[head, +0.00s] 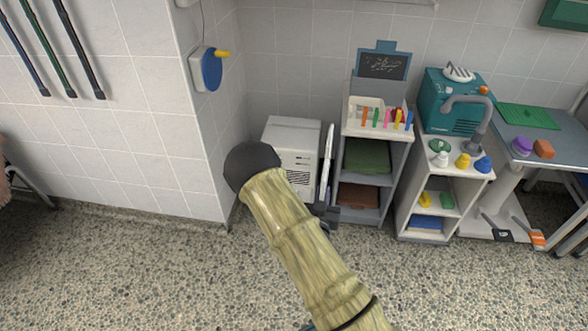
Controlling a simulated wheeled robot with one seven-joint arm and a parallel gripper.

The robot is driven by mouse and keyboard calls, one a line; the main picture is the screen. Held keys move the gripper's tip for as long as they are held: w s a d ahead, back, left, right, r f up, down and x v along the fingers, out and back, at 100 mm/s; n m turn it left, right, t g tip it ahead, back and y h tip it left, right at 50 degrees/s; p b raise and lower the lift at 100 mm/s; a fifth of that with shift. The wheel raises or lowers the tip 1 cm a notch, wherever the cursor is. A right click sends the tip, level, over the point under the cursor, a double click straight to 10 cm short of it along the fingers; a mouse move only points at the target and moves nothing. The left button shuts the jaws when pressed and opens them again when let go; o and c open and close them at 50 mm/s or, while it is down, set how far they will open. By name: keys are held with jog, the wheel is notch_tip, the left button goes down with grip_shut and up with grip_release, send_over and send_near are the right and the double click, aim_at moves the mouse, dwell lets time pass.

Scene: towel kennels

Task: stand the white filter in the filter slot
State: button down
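A thin white panel, which looks like the white filter (327,160), stands upright and nearly edge-on in the narrow gap between a white vented unit (291,133) and the grey shelf. My arm crosses in front of the unit and hides its lower front. My gripper (328,214) shows as a small dark shape beside the arm, at the panel's lower end. Its fingers are too small and too hidden to read, and I cannot tell whether it touches the panel. I cannot make out the filter slot.
The shelf (376,130) with coloured markers stands right of the panel. Further right are a sink stand (443,172), a teal machine (447,97) and a grey table (541,128). A blue wall reel (212,70) hangs on the wall corner. The speckled floor in front is clear.

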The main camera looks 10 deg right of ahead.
jog(key=shift+s+p, duration=0.1)
jog(key=shift+p, duration=0.55)
jog(key=shift+s+d+f+n+y+p, duration=0.15)
jog(key=shift+n+y+p, duration=0.15)
jog(key=shift+p, duration=0.3)
jog(key=shift+s+a+n+y+p, duration=0.1)
jog(key=shift+s+n+y+p, duration=0.1)
jog(key=shift+y+p, duration=0.3)
jog(key=n+y+p, duration=0.1)
jog(key=p, duration=0.1)
jog(key=s+n+y+p, duration=0.1)
jog(key=y+p, duration=0.1)
jog(key=shift+s+f+t+y+p, duration=0.1)
jog(key=shift+t+y+p, duration=0.2)
jog(key=shift+t+p, duration=0.1)
jog(key=shift+f, duration=0.15)
